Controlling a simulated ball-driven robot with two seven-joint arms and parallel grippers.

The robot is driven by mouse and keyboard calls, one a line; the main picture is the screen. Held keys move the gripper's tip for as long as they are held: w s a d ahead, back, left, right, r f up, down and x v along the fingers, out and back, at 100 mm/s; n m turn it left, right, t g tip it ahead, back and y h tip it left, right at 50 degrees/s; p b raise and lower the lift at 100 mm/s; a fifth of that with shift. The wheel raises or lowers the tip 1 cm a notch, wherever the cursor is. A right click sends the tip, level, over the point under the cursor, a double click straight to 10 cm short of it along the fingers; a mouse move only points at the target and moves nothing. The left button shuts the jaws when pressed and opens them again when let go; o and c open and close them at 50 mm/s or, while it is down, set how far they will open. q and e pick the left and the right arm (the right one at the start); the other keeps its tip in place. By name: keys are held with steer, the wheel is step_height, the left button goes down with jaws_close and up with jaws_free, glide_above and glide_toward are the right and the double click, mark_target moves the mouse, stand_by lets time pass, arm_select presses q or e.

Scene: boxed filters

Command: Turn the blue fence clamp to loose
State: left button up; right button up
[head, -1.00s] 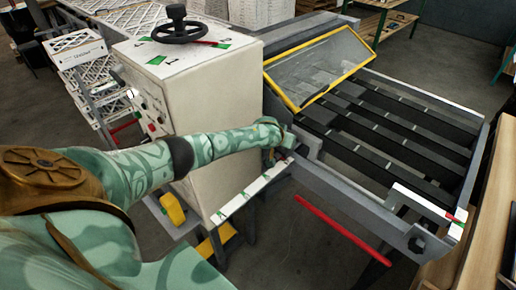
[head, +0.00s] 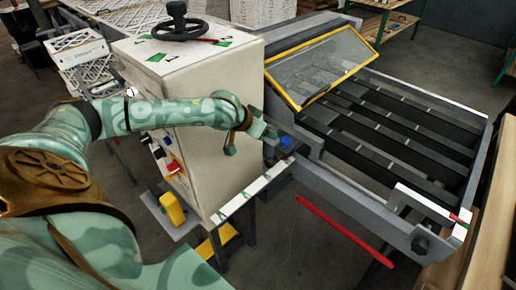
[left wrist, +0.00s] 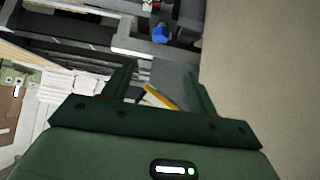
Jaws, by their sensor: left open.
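The blue fence clamp (head: 285,141) is a small knob on the grey frame, just right of the pale machine cabinet. It also shows in the left wrist view (left wrist: 160,34), beyond my fingertips. My left gripper (head: 250,141) is open and empty, left of the clamp and apart from it. In the left wrist view its two green fingers (left wrist: 160,74) are spread with nothing between them. I cannot read the clamp's loose or tight setting. My right gripper is not in view.
The cabinet (head: 230,90) stands close beside my left arm. A white marked strip (head: 240,195) runs below the clamp. A clear yellow-edged guard (head: 318,72) and dark rollers (head: 390,125) lie to the right. A red bar (head: 345,230) sticks out in front.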

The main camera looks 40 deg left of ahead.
arm_select(q)
steer(key=s+d+f+m+h, duration=0.1)
steer(key=s+d+f+m, duration=0.15)
steer(key=d+f, duration=0.45)
steer(key=s+d+f+b, duration=0.1)
steer(key=s+f, duration=0.2)
steer(key=f, duration=0.5)
steer(key=s+d+f+m+g+y+b, duration=0.1)
steer(key=s+f, duration=0.3)
steer(key=f, duration=0.5)
steer(key=s+d+f+g+b, duration=0.1)
steer(key=s+f, duration=0.3)
steer(key=f, duration=0.5)
steer(key=shift+s+d+b, duration=0.15)
steer(key=shift+s+b, duration=0.1)
steer(key=shift+b, duration=0.35)
steer(key=s+a+f+g+y+b, duration=0.1)
steer(key=s+a+f+g+b, duration=0.15)
steer(key=s+f, duration=1.35)
steer(key=s+d+f+g+b, duration=0.1)
steer(key=s+d+f+g, duration=0.1)
steer(key=s, duration=0.7)
steer(key=s+d+f+g+b, duration=0.1)
steer(key=s+d+f, duration=0.3)
steer(key=s, duration=0.6)
steer(key=shift+s+d+f+g, duration=0.25)
steer(key=shift+d+f+g, duration=0.1)
steer(key=shift+f, duration=0.15)
